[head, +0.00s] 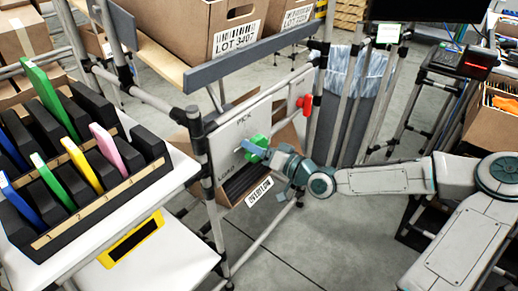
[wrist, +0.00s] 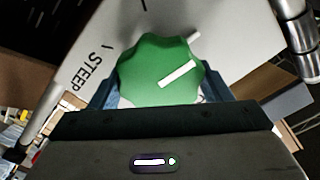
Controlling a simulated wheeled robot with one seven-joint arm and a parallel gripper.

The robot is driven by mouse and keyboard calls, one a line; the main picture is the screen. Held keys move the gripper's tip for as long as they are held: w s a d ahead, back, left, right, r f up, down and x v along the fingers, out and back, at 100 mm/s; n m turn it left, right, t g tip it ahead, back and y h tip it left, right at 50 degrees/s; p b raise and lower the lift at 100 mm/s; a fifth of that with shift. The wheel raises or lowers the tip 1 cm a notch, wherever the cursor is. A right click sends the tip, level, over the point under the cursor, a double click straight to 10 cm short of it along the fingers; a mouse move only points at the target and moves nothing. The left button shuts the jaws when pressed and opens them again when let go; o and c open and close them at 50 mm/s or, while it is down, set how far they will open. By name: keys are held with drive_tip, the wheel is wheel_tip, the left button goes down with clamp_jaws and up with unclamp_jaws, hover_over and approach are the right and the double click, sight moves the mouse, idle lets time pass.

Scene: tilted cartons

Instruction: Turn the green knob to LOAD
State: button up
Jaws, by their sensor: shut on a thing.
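The green knob (head: 257,146) sits on a pale upright panel (head: 236,138) in the head view. The panel reads PICK near its top and LOAD lower left of the knob. My gripper (head: 266,153) reaches it from the right and is shut on it. In the wrist view the knob (wrist: 150,68) has a scalloped rim, and blue fingers flank it. A white bar on its face slants up to the right. The word STEEP and a tick lie to the left, another tick at the top. LOAD is not visible in the wrist view.
A red handle (head: 306,104) is on the frame right of the panel. A barcoded carton (head: 250,185) with dark contents sits tilted below the knob. A rack (head: 95,205) of coloured plates stands at left. Cartons (head: 235,30) lie on the shelf above. Grey posts surround the panel.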

drive_tip(key=n+b, duration=0.1)
drive_tip(key=n, duration=0.5)
drive_tip(key=shift+s+a+f, duration=0.1)
drive_tip(key=n+b, duration=0.2)
drive_tip(key=n, duration=0.4)
drive_tip(key=shift+s+n+b, duration=0.1)
drive_tip(key=shift+n+b, duration=0.25)
drive_tip(key=shift+n, duration=0.05)
idle(0.3)
drive_tip(key=o, duration=1)
drive_tip(key=shift+c, duration=0.2)
drive_tip(key=p+v, duration=0.3)
drive_tip(key=v, duration=1)
drive_tip(key=shift+s+d, duration=0.25)
drive_tip(key=shift+d, duration=0.05)
